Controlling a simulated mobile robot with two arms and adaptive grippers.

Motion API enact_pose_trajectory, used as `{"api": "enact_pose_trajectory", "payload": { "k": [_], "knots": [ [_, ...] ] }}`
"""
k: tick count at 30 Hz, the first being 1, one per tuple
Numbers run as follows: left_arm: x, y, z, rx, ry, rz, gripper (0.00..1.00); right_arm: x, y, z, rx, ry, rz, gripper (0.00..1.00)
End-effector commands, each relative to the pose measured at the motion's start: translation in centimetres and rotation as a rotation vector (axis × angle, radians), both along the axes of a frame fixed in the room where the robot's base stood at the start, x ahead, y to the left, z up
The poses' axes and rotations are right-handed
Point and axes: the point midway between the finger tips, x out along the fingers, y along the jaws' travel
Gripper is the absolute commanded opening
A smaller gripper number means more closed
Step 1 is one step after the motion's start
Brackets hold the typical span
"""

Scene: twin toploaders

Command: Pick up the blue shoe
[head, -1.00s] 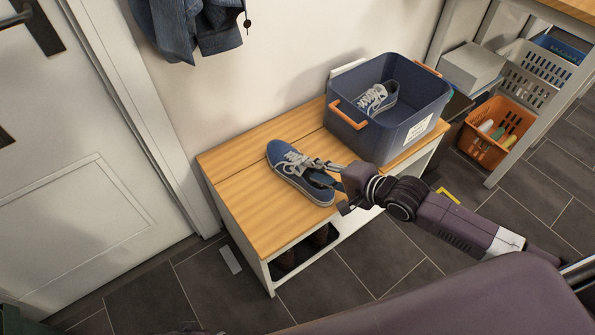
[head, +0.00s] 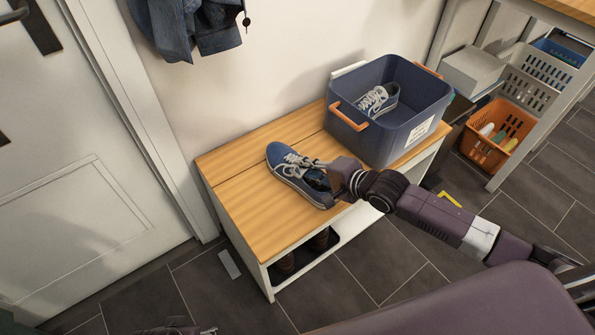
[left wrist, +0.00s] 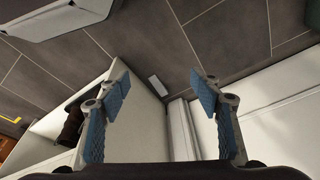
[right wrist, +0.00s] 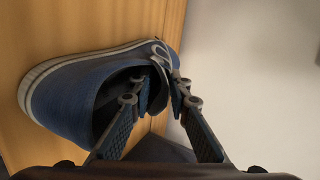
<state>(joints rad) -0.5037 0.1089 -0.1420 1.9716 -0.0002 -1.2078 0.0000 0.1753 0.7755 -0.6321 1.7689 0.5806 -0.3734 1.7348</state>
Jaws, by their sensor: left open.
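The blue shoe (head: 290,170) with white laces and a pale sole sits on the wooden bench top (head: 245,205). It also fills the left of the right wrist view (right wrist: 65,95). My right gripper (head: 326,176) is at the shoe's opening. In the right wrist view its fingers (right wrist: 164,90) are close together, one inside the opening and one outside, with the shoe's side wall between them. The fingertips are partly hidden in the head view. My left gripper (left wrist: 160,90) is open and empty, low above the floor near the bench's end.
Dark footwear sits on the shelf below. An orange basket (head: 497,131) is at the right. A white door (head: 85,200) is at the left.

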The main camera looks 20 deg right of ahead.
Motion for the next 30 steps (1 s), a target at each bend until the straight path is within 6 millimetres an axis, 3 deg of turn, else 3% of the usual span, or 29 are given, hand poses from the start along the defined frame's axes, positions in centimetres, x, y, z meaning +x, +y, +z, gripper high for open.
{"api": "enact_pose_trajectory", "payload": {
  "k": [3,24,30],
  "knots": [
    [0.0,0.0,0.0,0.0,0.0,0.0,0.59,-0.1,0.0,-0.2,-0.002,0.004,0.001,0.0],
    [0.0,-0.1,0.0,-0.001,-0.003,0.0,0.59,-0.1,0.0,0.3,-0.002,0.004,0.001,0.0],
    [-0.5,0.1,-2.4,0.003,0.017,-0.002,0.59,0.0,0.0,2.5,-0.002,-0.001,0.001,0.0]
  ]
}}
